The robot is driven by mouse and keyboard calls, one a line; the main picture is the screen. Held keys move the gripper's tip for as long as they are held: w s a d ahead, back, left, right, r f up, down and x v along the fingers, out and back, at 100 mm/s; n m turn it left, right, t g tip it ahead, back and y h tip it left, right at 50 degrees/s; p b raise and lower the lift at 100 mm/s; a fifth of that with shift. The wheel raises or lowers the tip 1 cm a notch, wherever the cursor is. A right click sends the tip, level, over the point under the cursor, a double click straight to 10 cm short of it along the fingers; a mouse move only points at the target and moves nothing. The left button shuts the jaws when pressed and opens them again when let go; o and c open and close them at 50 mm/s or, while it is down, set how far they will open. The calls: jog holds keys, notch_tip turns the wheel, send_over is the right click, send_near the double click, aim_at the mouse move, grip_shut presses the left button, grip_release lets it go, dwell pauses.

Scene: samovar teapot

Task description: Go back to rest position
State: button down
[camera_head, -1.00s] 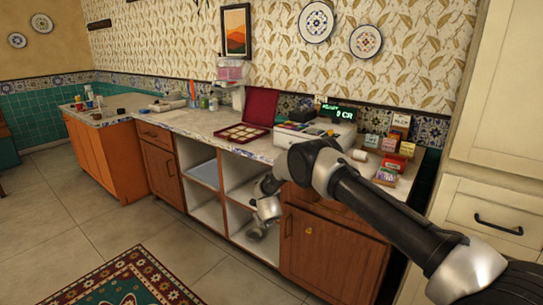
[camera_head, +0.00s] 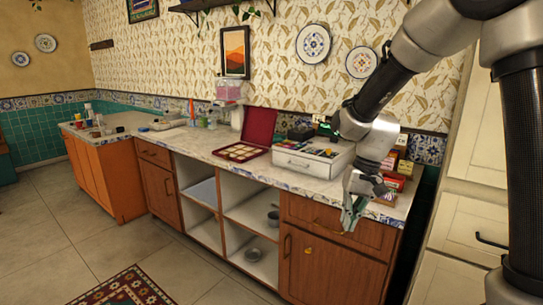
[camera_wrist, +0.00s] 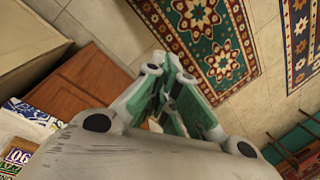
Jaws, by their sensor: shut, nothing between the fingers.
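My gripper (camera_head: 350,216) hangs in front of the counter's right part in the head view, pointing down, with my arm raised on the right side. In the wrist view my gripper (camera_wrist: 172,122) has its green-lined fingers close together, shut with nothing held. It is apart from the counter and the cabinet front. My arm hides part of the cash register and the small boxes behind it.
The counter (camera_head: 200,141) carries an open red case (camera_head: 258,127), a cash register (camera_head: 312,161) and small boxes (camera_head: 405,168). Below are open shelves with a pot (camera_head: 253,254). Tall cabinets stand at right. The tiled floor (camera_head: 60,225) is clear apart from a rug (camera_head: 125,290).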

jog(key=s+d+r+t+h, duration=0.1)
jog(key=s+d+r+t, duration=0.1)
jog(key=s+d+r, duration=0.5)
jog(key=s+d+r+t+h, duration=0.1)
jog(key=s+d+r+t, duration=0.2)
jog(key=s+d+r, duration=0.4)
jog(key=s+d, duration=0.2)
jog(key=s, duration=0.3)
jog(key=shift+s+r, duration=0.2)
jog(key=shift+r, duration=0.2)
jog(key=shift+d, duration=0.1)
dwell(0.3)
